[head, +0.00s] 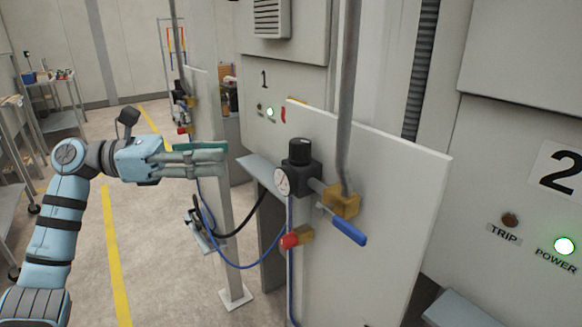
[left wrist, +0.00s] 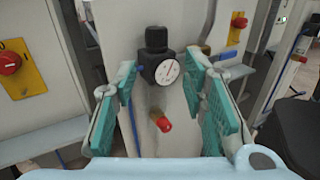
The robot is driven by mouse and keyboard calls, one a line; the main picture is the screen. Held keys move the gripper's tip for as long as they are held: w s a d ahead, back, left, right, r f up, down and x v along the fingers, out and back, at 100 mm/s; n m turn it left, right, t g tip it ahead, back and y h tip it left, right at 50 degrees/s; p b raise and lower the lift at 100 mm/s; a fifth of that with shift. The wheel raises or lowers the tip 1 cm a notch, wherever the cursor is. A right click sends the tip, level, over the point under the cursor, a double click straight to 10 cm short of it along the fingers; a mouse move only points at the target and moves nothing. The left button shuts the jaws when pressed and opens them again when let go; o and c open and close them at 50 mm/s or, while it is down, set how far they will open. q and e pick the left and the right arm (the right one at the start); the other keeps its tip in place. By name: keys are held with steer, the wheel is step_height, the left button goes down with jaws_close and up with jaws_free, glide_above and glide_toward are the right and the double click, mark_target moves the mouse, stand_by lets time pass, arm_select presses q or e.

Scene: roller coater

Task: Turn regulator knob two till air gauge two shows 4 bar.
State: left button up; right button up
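The nearer regulator has a black knob (head: 300,150) on top of a dark body, and a round white air gauge (head: 282,181) on its front. It stands on a white panel beside the cabinet marked 2. My left gripper (head: 225,158) is to the left of the knob, apart from it, pointing toward the regulator. In the left wrist view the knob (left wrist: 156,38) and gauge (left wrist: 167,71) sit ahead between the spread green-padded fingers (left wrist: 163,76), with nothing held. The gauge needle is too small to read surely. My right gripper is not in view.
A yellow valve (head: 343,204) with a blue lever (head: 350,232) is right of the regulator, by a vertical pipe (head: 348,90). A red fitting (head: 290,240) and blue hose hang below. Another regulator (head: 180,95) stands farther back.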

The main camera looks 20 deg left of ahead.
mark_target(292, 162)
arm_select(q)
steer(key=x, duration=0.4)
steer(key=p+x, duration=0.1)
steer(key=x, duration=0.3)
steer(key=p+x, duration=0.1)
steer(key=x, duration=0.4)
steer(key=shift+w+r, duration=0.25)
steer(key=shift+w, duration=0.05)
steer(key=shift+w+d+f, duration=0.1)
steer(key=shift+w+d, duration=0.05)
steer(key=c, duration=0.9)
